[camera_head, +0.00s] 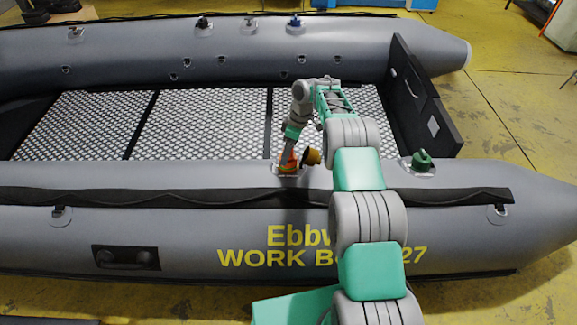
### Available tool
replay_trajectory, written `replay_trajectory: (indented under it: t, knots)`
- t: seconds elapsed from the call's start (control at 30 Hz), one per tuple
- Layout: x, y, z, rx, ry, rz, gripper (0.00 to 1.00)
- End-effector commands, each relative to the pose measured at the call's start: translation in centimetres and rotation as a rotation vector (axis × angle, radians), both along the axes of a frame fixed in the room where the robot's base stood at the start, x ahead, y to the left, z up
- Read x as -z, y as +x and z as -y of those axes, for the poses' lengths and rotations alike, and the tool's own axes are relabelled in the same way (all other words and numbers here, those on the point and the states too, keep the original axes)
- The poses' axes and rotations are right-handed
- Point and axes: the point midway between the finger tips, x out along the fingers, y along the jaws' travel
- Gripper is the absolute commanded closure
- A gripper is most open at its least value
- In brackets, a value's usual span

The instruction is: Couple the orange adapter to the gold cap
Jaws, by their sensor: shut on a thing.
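The orange adapter (291,158) is small and partly hidden by my gripper (290,151), which points down and is shut on it. The adapter is at a valve on top of the near grey tube, left of my forearm. The gold cap (312,157) is a dull gold, cup-like piece just right of the adapter and looks tilted sideways. A yellow-orange part (288,169) shows at the valve, under the adapter. At this size I cannot tell whether the adapter is seated or only touching there.
A green cap (422,160) stands on the near tube to the right. The far tube carries a blue cap (295,21), a dark cap (203,22) and grey fittings. The dark transom (421,95) rises at the right. The patterned floor (200,125) is clear.

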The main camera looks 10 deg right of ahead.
Motion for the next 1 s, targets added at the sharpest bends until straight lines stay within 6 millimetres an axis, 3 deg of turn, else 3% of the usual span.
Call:
replay_trajectory:
  t: [0.53,0.83,1.0]
  knots:
    - [-0.04,0.19,0.14,0.015,-0.002,0.005,0.91]
    - [-0.17,0.22,0.11,0.327,-0.064,-0.005,0.91]
    - [-0.15,0.25,0.21,0.352,-0.069,-0.008,0.91]
